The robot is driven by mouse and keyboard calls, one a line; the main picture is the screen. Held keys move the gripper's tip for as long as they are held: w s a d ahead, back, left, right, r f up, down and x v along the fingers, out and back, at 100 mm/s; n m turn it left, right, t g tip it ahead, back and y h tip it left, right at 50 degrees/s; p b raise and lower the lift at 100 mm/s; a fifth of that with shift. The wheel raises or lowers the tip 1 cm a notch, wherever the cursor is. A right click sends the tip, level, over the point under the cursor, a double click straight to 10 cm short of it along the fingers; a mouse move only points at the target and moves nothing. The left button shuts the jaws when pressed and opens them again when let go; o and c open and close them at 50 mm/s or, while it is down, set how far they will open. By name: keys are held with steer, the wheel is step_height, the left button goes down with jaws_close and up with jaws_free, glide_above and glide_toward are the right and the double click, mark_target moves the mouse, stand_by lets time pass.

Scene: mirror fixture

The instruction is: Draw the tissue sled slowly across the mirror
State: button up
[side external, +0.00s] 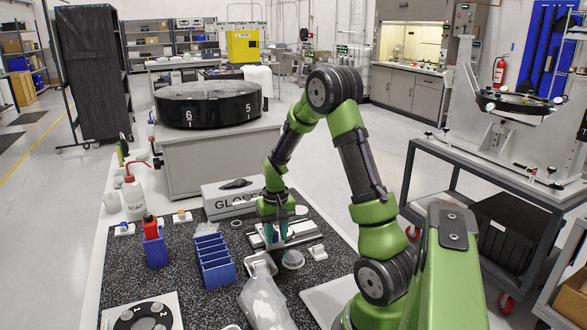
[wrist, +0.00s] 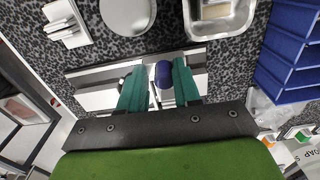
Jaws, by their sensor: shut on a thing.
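My gripper (wrist: 160,88) points down at the dark speckled mat, and its teal fingers are shut on a dark blue rounded knob (wrist: 163,75). I take the knob to be the grip of the tissue sled; the tissue itself is hidden. The fingers are over a long, pale fixture with shiny strips (wrist: 92,77), which I take to hold the mirror. A dark-edged round part beside the left finger is mostly covered. In the side view my gripper (side external: 276,232) is low over the same fixture (side external: 301,228). Contact between sled and mirror cannot be seen.
A metal tray (wrist: 248,8), a round grey disc (wrist: 127,12) and a white clip-like block (wrist: 64,22) lie close to the fixture. A blue rack (side external: 214,259), a glove box (side external: 233,199) and a soap bottle (side external: 133,199) stand to the left in the side view.

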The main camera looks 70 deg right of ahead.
steer(key=shift+s+d+f, duration=0.2)
steer(key=shift+s+d, duration=1)
steer(key=shift+s, duration=0.1)
steer(key=shift+s+d+f, duration=0.2)
steer(key=shift+s+d, duration=1.05)
steer(key=shift+s+d+f, duration=0.2)
steer(key=shift+s+d, duration=1)
steer(key=shift+s, duration=0.1)
steer(key=o, duration=0.5)
steer(key=shift+d+r, duration=0.2)
steer(key=shift+r, duration=3.45)
